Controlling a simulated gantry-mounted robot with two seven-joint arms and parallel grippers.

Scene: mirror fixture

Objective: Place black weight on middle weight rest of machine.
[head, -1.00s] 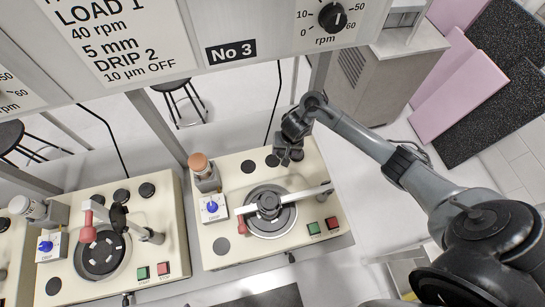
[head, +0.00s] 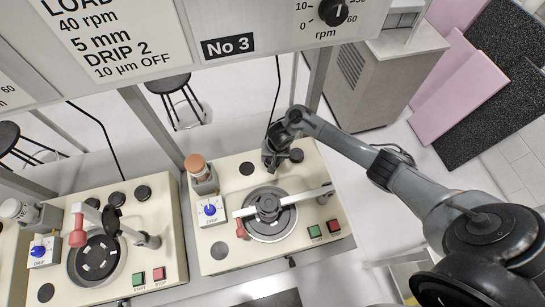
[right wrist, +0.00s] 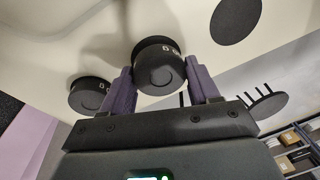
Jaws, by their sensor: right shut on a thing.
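The cream machine (head: 222,250) stands in the middle of the head view, with a row of round black spots along its back edge. My right gripper (head: 270,163) is over the middle spot of that row and hides it. In the right wrist view its purple fingers (right wrist: 158,85) are shut on a black weight (right wrist: 158,68), a short dark cylinder close to the cream surface. I cannot tell whether the weight touches the rest. A second black weight (head: 296,155) stands to its right; it also shows in the right wrist view (right wrist: 90,95). The left gripper is not in view.
A flat, bare black spot (head: 247,168) lies left of the gripper. An orange-capped bottle (head: 196,165), a round plate with an arm across it (head: 270,222) and green and red buttons (head: 324,228) are on the same machine. A similar machine (head: 125,255) stands left.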

